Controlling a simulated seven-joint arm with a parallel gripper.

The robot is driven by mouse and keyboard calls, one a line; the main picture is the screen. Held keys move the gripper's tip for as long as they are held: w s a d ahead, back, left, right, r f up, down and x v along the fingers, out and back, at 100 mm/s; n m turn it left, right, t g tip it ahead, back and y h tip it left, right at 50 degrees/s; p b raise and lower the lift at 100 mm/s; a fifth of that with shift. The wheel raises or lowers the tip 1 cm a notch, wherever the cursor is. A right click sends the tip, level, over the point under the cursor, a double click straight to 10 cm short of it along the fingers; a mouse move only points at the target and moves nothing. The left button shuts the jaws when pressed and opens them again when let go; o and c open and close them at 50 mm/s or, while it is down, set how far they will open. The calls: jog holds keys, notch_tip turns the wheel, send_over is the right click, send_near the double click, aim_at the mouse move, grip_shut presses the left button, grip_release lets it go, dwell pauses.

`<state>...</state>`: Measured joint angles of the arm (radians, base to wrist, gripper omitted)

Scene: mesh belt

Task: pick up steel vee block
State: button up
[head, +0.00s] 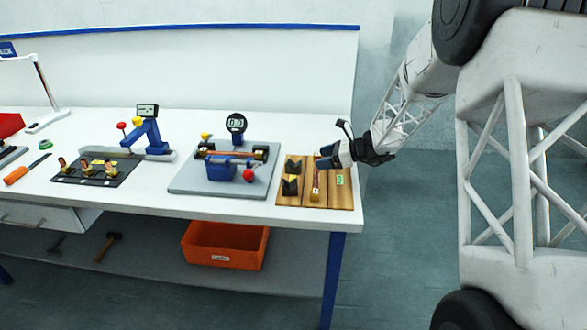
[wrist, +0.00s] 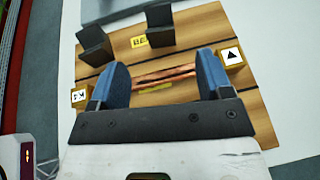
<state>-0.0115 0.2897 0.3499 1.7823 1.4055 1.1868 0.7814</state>
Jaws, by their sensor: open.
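Two dark grey vee-shaped blocks stand on the wooden board, a nearer one (head: 291,187) and a farther one (head: 293,167). In the wrist view they show at the top, one at left (wrist: 96,45) and one at right (wrist: 160,25), both beyond the fingers. My gripper (head: 328,160) is over the right part of the board, to the right of the blocks. In the wrist view my gripper (wrist: 165,78) has its blue fingers wide apart, with a copper-coloured rod (wrist: 165,76) showing between them. Neither dark block is between the fingers.
The wooden board (head: 342,199) lies at the bench's right end. Yellow cubes sit near each finger, at left (wrist: 80,98) and right (wrist: 232,56). A grey plate with a dial gauge (head: 236,123) stands left of the board. An orange bin (head: 225,245) is below.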

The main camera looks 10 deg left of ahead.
aim_at(299, 163)
jog(key=shift+a, duration=0.1)
jog(key=shift+x, duration=1.2)
jog(key=shift+a+f, duration=0.1)
jog(key=shift+x, duration=2.5)
jog(key=shift+c, duration=0.4)
jog(key=c, duration=1.2)
